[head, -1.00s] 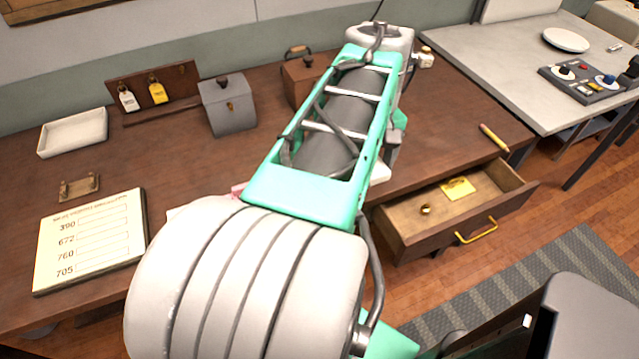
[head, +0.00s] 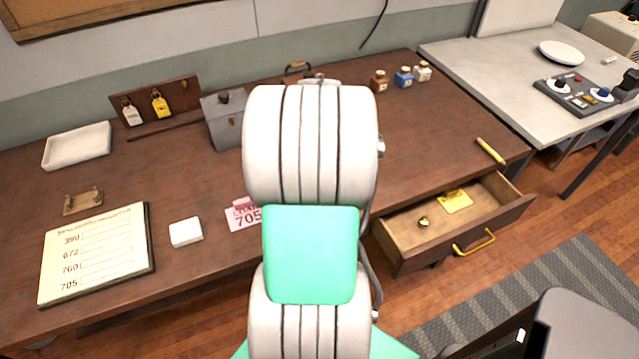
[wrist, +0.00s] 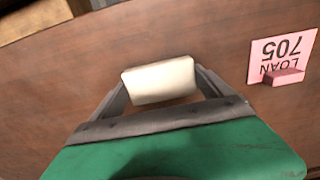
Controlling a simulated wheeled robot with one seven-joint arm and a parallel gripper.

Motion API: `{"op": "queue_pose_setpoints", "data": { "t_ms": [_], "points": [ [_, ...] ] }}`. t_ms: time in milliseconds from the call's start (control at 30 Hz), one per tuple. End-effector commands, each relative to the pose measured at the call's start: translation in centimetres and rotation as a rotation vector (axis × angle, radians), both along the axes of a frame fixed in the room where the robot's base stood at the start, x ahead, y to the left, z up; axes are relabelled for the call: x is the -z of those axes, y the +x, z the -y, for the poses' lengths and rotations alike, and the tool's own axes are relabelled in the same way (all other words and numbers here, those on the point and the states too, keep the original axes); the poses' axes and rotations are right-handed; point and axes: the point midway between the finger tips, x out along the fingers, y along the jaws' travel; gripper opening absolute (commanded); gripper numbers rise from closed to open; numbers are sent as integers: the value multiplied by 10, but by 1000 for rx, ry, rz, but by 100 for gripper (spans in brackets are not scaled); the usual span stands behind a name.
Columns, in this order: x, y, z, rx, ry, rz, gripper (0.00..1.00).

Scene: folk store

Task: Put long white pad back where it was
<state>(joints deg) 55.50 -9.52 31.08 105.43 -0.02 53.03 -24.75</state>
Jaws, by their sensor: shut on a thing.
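My gripper (wrist: 162,90) is shut on a long white pad (wrist: 160,80) in the wrist view. The pad lies crosswise between the two fingers, over the brown wooden desk top; I cannot tell whether it touches the desk. In the head view my own arm hides the gripper and the held pad. A second, squarish white pad (head: 185,232) lies on the desk between the number board (head: 95,255) and the pink LOAN 705 card (head: 243,216). The card also shows to the right of the gripper in the wrist view (wrist: 283,55).
An open drawer (head: 400,250) with a yellow card and a small brass item juts out at the front right. A grey box (head: 222,125), a white tray (head: 77,146) and several small bottles (head: 403,77) stand toward the back.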

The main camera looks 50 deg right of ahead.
Motion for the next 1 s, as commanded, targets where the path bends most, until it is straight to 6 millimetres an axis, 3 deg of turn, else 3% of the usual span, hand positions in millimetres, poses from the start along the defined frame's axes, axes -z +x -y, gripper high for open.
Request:
{"op": "queue_pose_setpoints", "data": {
  "t_ms": [300,333,433,767,1000],
  "points": [
    [4,0,0,0,0,0,52],
    [3,0,0,0,-1,1,92],
    [3,0,0,0,0,0,100],
    [-6,0,1,0,-4,2,100],
    [-61,0,1,0,-6,4,100]
  ]
}}
